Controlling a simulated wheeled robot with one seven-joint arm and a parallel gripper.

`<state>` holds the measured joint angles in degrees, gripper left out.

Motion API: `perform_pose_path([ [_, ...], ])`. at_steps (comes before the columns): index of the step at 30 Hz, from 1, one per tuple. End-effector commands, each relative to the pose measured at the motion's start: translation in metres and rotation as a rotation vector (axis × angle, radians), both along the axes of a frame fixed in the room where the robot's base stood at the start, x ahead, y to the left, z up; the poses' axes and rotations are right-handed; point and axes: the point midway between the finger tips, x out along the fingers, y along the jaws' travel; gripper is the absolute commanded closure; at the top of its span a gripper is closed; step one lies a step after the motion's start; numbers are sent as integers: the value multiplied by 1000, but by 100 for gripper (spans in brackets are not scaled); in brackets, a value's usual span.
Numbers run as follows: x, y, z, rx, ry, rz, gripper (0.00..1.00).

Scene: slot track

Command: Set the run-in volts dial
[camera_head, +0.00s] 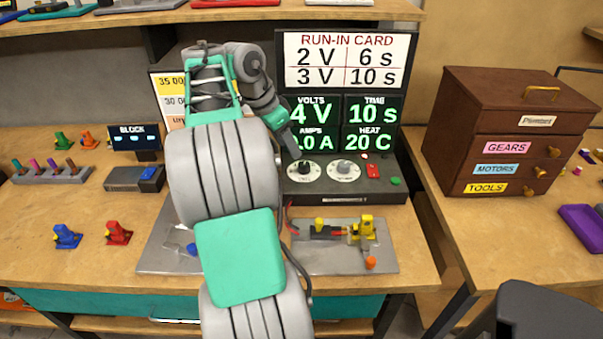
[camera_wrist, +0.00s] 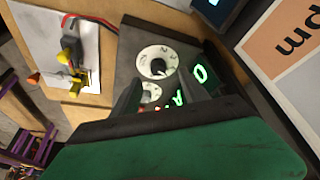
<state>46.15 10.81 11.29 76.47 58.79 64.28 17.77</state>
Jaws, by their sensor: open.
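The run-in unit (camera_head: 330,197) is a dark box with lit green readouts. Its volts readout (camera_head: 312,112) shows 4 V and its time readout (camera_head: 368,112) shows 10 s. The amps figure is partly hidden by my arm. Two white dials sit on its sloped face: the left one (camera_head: 305,174), under the volts side, and the right one (camera_head: 343,171). In the wrist view the left dial shows larger (camera_wrist: 156,62), with the other dial (camera_wrist: 150,92) partly hidden. My gripper (camera_wrist: 170,82) is open and empty above the dials, apart from them as far as I can tell.
The run-in card (camera_head: 345,60) reads 2 V, 6 s and 3 V, 10 s. A red switch (camera_head: 372,171) and green button (camera_head: 395,181) sit right of the dials. A grey plate (camera_head: 330,268) with a yellow motor rig lies in front. A brown drawer cabinet (camera_head: 515,130) stands right.

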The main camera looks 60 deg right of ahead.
Motion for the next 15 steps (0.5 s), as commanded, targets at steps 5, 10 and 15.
perform_pose_path([
  [5, -15, -15, -19, -6, -8, -82, 48],
  [10, -21, -24, -50, -5, -7, -76, 48],
  [15, -26, -32, -70, -7, -8, -73, 48],
])
